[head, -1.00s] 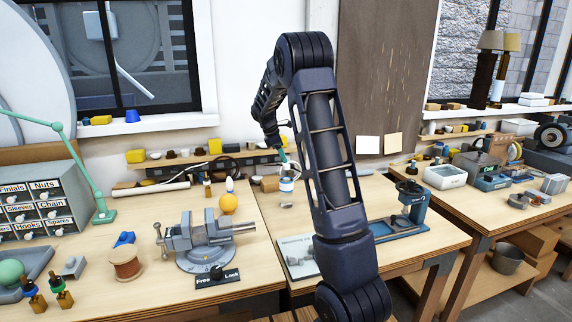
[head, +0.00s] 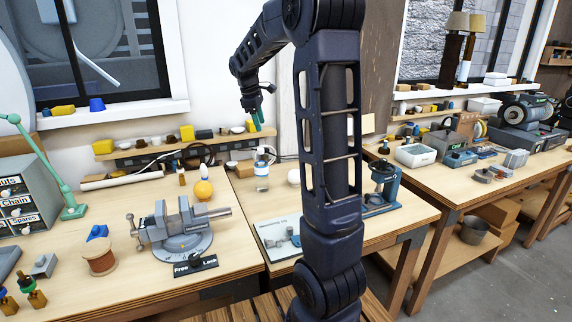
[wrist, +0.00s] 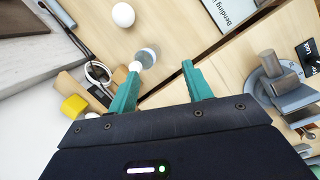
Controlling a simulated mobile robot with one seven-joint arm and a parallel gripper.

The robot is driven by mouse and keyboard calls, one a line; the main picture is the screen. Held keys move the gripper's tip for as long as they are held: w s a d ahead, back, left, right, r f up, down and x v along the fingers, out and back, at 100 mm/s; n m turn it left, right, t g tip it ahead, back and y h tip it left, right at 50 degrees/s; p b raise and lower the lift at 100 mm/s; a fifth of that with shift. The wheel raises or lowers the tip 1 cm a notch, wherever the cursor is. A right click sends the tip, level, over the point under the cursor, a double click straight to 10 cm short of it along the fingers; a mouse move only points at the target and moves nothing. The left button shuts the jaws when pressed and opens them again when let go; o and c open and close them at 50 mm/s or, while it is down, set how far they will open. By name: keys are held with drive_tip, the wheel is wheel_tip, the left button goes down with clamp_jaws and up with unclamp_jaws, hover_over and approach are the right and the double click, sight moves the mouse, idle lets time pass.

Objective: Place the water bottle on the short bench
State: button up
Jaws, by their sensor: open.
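The water bottle (head: 262,172), clear with a blue-and-white label, stands upright near the back left of the middle workbench (head: 362,222). My gripper (head: 258,121) hangs above it with teal fingers, open and empty, apart from the bottle. In the wrist view the bottle (wrist: 149,55) shows from above, just beyond the left fingertip of my open gripper (wrist: 160,67). A low slatted wooden surface (head: 262,308) shows at the bottom of the head view, partly hidden by my arm; I cannot tell if it is the short bench.
A vise (head: 180,230), an orange ball (head: 203,191) and a wooden spool (head: 99,257) stand on the left workbench. A white ball (head: 294,176) is right of the bottle. A shelf of small parts (head: 160,147) runs behind. A blue press (head: 383,185) stands right of my arm.

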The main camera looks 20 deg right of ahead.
drive_tip(key=s+r+m+t+y, duration=0.2)
drive_tip(key=s+m, duration=0.4)
drive_tip(key=s, duration=1.3)
drive_tip(key=s+a+f+m+t, duration=0.1)
drive_tip(key=s+f+m, duration=0.1)
drive_tip(key=s, duration=0.5)
drive_tip(key=s+a+f+m+t, duration=0.1)
drive_tip(key=s+f+m, duration=0.2)
drive_tip(key=s, duration=0.4)
drive_tip(key=shift+s+a+m+y, duration=0.2)
drive_tip(key=shift+m+y, duration=0.2)
drive_tip(key=shift+m, duration=0.2)
